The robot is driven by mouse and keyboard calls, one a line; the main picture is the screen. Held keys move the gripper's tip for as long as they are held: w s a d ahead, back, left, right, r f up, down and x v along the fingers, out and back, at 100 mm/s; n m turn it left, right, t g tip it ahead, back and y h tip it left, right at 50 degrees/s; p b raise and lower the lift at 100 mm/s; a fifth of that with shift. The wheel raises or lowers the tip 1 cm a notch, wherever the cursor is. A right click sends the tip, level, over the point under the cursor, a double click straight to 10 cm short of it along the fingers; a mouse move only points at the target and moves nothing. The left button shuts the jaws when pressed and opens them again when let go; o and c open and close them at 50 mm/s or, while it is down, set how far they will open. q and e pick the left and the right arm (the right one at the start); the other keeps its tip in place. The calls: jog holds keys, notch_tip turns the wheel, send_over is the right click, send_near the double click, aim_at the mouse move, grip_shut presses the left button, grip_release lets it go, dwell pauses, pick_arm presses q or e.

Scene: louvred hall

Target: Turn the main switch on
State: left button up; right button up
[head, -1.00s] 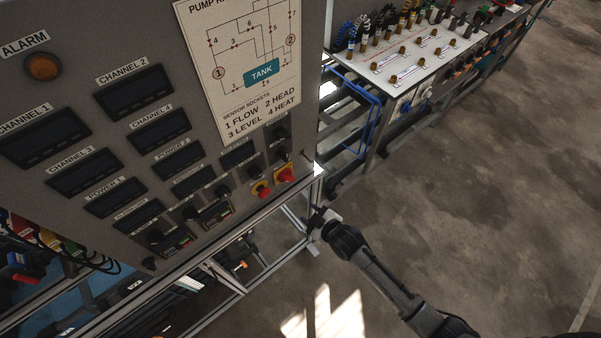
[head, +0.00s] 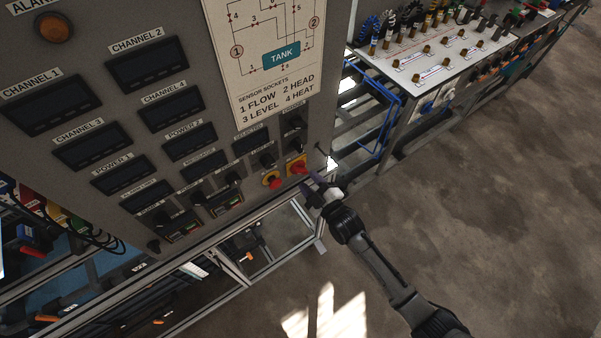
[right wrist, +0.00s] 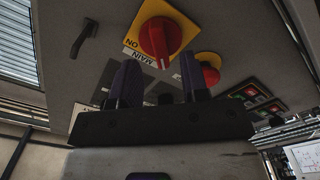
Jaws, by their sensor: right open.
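The main switch (head: 298,167) is a red rotary knob on a yellow plate at the lower right of the grey panel. In the right wrist view the knob (right wrist: 160,39) appears upside down. Its white mark points toward the MAIN label (right wrist: 141,57), not toward the ON lettering (right wrist: 132,42) at the side. My right gripper (head: 313,188) is just in front of and below the switch. Its two dark fingers are apart and empty, with the knob beyond the gap between the tips (right wrist: 158,70); no contact shows. My left gripper is not in view.
A red push button (head: 273,182) on yellow sits beside the switch, close to one finger in the right wrist view. A dark lever handle (right wrist: 84,38) is on the other side. Black knobs and displays fill the panel. Floor to the right is clear.

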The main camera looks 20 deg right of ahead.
aim_at(303, 173)
jog(key=shift+b+x, duration=0.7)
jog(key=shift+x, duration=0.55)
jog(key=shift+w, duration=0.35)
jog(key=shift+a, duration=0.1)
jog(key=shift+b+x, duration=0.3)
jog(key=shift+x, duration=0.5)
grip_shut()
